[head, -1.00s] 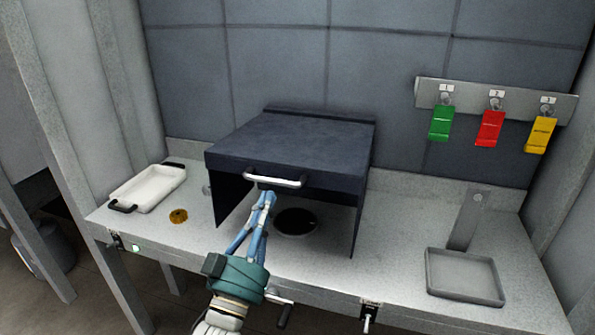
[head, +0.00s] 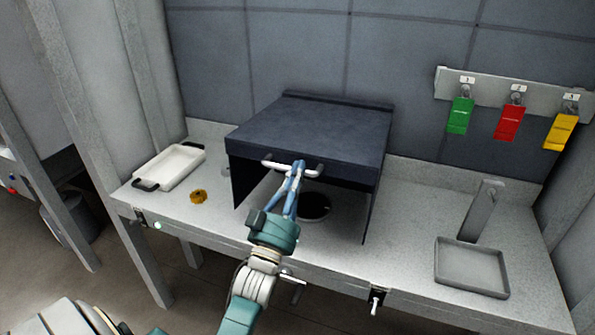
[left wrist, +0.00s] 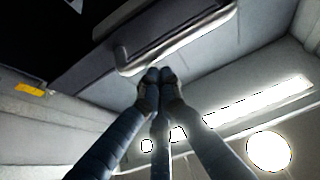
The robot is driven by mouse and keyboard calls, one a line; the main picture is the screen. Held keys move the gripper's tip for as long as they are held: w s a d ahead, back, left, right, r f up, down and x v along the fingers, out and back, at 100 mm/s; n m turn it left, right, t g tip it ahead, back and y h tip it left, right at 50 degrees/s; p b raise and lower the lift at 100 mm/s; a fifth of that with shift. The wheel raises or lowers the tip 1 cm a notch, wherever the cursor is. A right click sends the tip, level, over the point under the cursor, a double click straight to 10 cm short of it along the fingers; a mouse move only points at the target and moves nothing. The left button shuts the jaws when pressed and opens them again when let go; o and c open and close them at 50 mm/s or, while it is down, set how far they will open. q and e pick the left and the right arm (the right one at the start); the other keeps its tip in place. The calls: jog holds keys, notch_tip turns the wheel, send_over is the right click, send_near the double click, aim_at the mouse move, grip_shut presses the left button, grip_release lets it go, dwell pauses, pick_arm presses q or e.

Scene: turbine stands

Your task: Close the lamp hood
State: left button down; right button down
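The lamp hood (head: 310,132) is a dark blue-grey box cover with an open front, standing over a round dark opening (head: 316,205) in the bench. A pale bar handle (head: 280,164) runs along its front edge; it also shows in the left wrist view (left wrist: 185,40). My left gripper (head: 298,165) is at the handle, right of its middle. In the left wrist view its fingertips (left wrist: 160,76) are together, just below the handle, with nothing seen between them. I cannot tell whether they touch the handle. My right gripper is not in view.
A white tray (head: 170,168) and a small brass-coloured part (head: 198,196) lie left of the hood. A grey square tray (head: 472,268) is at the right. Green, red and yellow tags (head: 508,122) hang on the wall. The bench (head: 415,215) is clear between hood and grey tray.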

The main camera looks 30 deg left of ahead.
pick_arm(q)
jog(key=shift+f, duration=0.1)
notch_tip(320, 180, down, 5)
jog(key=b, duration=0.3)
jog(key=shift+s+d, duration=0.1)
jog(key=shift+s, duration=0.1)
